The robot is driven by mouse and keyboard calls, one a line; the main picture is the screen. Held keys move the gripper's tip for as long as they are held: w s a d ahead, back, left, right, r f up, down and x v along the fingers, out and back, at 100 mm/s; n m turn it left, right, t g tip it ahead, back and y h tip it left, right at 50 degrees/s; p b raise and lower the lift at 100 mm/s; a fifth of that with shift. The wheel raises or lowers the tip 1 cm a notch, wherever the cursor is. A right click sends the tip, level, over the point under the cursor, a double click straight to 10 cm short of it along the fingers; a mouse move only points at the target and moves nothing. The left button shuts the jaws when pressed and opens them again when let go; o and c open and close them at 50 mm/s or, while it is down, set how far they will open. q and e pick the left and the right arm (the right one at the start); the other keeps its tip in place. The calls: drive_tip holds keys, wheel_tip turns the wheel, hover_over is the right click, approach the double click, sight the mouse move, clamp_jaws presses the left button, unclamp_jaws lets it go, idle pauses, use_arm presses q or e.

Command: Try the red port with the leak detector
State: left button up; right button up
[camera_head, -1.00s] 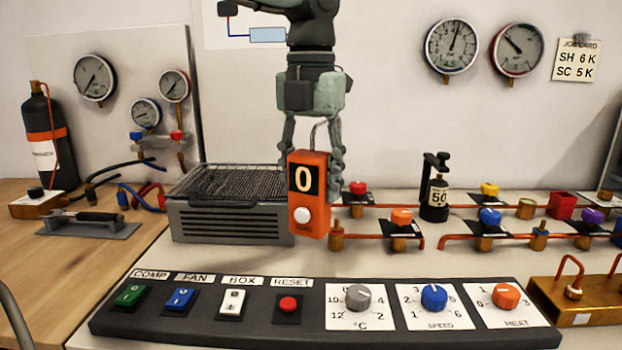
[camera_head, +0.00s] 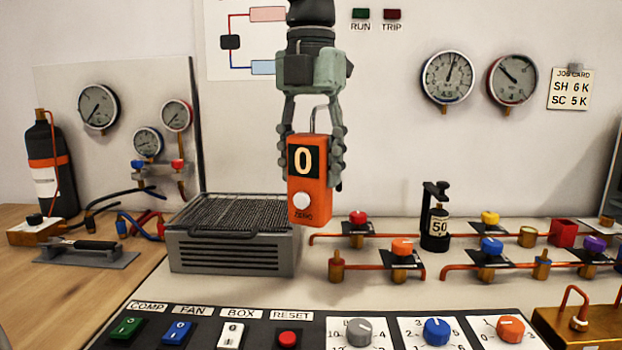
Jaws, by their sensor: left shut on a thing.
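The leak detector (camera_head: 308,180) is an orange box with a dark display reading 0, a white button marked ZERO and a thin grey probe loop on top. My left gripper (camera_head: 312,150) comes down from the top and is shut on its sides, holding it upright in the air. The red port (camera_head: 357,217) is a red knob on a brass fitting with a black plate, on the rear copper pipe, right of and below the detector. They are apart. My right gripper is not in view.
A grey grilled box (camera_head: 236,250) stands left of and below the detector. A black bottle holder marked 50 (camera_head: 437,222) stands right of the red port. An orange-knobbed fitting (camera_head: 402,247) is in front of it. The control panel (camera_head: 260,325) spans the front.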

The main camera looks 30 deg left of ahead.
use_arm(q)
drive_tip(key=shift+r, duration=0.5)
